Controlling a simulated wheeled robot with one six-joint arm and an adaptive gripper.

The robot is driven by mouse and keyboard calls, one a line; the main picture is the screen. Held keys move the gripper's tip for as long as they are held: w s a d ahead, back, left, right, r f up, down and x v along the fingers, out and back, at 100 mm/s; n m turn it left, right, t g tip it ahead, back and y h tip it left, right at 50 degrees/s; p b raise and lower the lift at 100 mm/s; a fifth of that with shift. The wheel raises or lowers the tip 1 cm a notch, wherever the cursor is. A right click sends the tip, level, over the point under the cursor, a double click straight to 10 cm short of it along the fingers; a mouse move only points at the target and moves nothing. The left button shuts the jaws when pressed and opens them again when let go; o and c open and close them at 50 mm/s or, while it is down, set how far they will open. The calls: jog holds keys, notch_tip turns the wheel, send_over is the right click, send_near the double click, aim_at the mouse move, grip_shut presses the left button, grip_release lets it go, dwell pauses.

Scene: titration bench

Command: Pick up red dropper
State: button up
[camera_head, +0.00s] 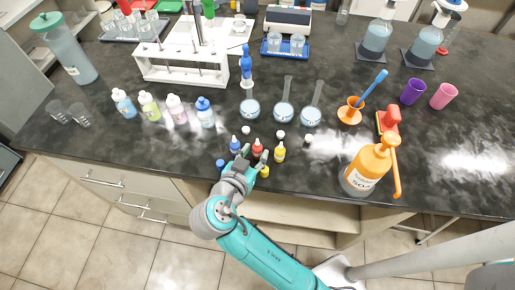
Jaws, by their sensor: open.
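The red dropper (257,147) is a small bottle near the front edge of the dark bench, between a blue dropper (235,144) and a yellow dropper (280,152). My gripper (254,157) is open at the red dropper, with its fingers pointing towards the bench. The fingers cover the lower part of the red dropper. I cannot tell whether they touch it. A second blue bottle (220,164) and a second yellow bottle (265,171) lie close to my gripper, partly hidden.
Several small white pieces (280,134) and flasks with pale blue liquid (284,112) stand behind the droppers. Coloured bottles (205,113) stand to the left. An orange soap bottle (367,168) stands to the right. The bench between the droppers and soap bottle is mostly clear.

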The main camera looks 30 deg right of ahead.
jog(key=shift+x, duration=1.4)
jog(key=c, duration=0.4)
jog(key=shift+r, duration=0.1)
